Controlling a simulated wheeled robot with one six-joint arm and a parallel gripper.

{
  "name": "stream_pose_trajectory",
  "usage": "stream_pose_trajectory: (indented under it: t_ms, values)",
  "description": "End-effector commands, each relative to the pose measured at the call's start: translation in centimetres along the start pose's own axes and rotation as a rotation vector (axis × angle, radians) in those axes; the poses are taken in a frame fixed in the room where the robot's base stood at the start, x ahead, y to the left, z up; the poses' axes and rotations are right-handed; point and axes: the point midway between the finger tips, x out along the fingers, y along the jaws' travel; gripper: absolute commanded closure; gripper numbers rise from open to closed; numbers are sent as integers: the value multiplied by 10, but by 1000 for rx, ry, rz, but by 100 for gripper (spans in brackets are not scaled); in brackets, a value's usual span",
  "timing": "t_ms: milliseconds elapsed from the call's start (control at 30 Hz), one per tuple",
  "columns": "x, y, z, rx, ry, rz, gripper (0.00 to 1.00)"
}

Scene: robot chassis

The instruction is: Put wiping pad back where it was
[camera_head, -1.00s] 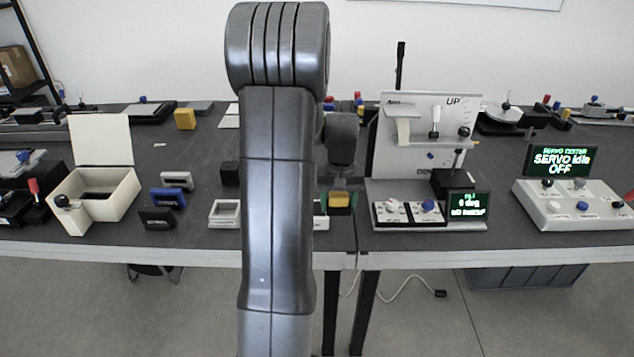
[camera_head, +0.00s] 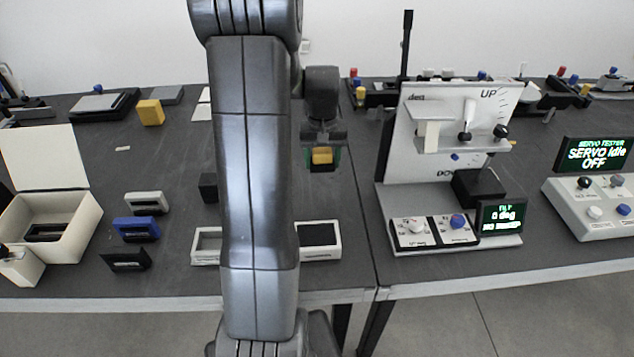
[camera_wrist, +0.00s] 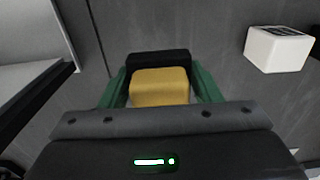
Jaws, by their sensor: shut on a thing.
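My gripper (camera_head: 323,150) is shut on the wiping pad, a yellow block (camera_head: 322,156) with a black part. In the wrist view the pad (camera_wrist: 160,86) sits between the two green fingers of my gripper (camera_wrist: 161,76), with its black part at the far side. The pad appears held above the dark table, behind a white-rimmed holder with a dark inside (camera_head: 338,240). A second white holder (camera_head: 204,259) shows left of my arm, which partly hides it. The pad's underside is hidden.
A white panel with a lever (camera_head: 447,165) and a switch box (camera_head: 411,228) stand close on the right. A white open box (camera_head: 75,233), blue block (camera_head: 136,229) and yellow block (camera_head: 150,112) are on the left. A white block (camera_wrist: 283,50) shows in the wrist view.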

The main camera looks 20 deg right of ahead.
Motion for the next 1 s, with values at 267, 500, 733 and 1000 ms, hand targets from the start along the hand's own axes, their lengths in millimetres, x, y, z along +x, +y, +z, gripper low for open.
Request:
stream_pose_trajectory:
  t_ms: [267,500,733,1000]
  values:
    - [49,0,1,0,-6,-1,68]
    - [69,0,1,0,-3,0,68]
    - [98,0,1,0,-4,0,68]
    - [99,0,1,0,-2,0,68]
